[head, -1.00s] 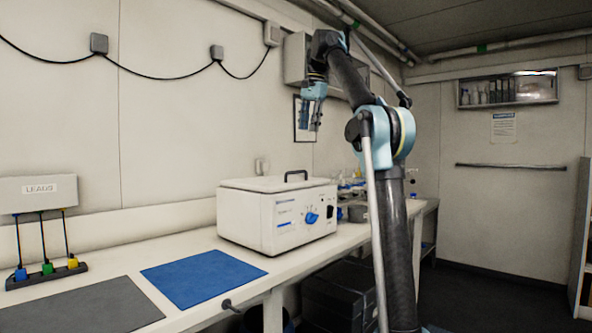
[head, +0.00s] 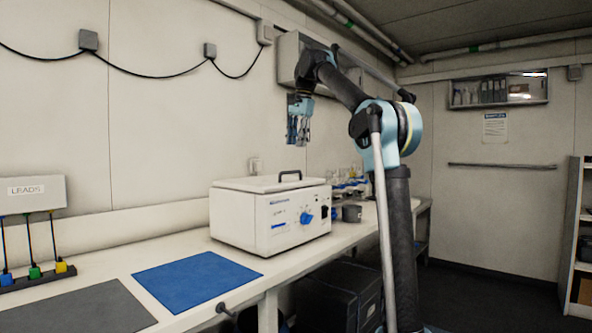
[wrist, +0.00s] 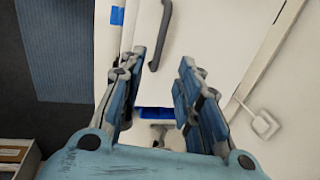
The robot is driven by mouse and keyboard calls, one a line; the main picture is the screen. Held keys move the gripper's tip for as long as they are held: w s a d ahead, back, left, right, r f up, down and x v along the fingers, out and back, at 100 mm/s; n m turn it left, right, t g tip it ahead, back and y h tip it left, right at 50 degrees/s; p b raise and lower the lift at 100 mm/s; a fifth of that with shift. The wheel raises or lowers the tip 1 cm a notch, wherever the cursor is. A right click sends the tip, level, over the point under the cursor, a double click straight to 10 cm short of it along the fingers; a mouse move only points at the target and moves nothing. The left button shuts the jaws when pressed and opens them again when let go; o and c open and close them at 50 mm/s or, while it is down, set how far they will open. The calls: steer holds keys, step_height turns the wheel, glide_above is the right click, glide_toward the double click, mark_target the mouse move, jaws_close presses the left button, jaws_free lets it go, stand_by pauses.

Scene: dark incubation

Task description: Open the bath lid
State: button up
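The bath is a white box (head: 262,225) with a blue knob on its front, standing on the bench. Its lid (head: 262,184) is down on top and carries a dark arched handle (head: 290,174). My gripper (head: 298,142) hangs fingers down, above the lid near the handle and apart from it. In the wrist view my gripper (wrist: 162,85) has its two blue fingers spread with nothing between them. The dark handle (wrist: 166,30) shows just beyond the fingertips, on the white lid (wrist: 205,35).
A blue mat (head: 197,280) and a grey mat (head: 85,310) lie on the bench left of the bath. A leads box (head: 33,193) is at the far left. Glassware and a dark pot (head: 352,213) stand behind the bath's right side. A wall socket (head: 256,166) is behind.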

steer(key=f, duration=0.3)
steer(key=w+a+f, duration=0.1)
steer(key=f, duration=0.6)
steer(key=shift+w+a+f, duration=0.15)
steer(key=shift+a+f, duration=0.05)
steer(key=shift+a, duration=0.1)
steer(key=shift+c, duration=0.5)
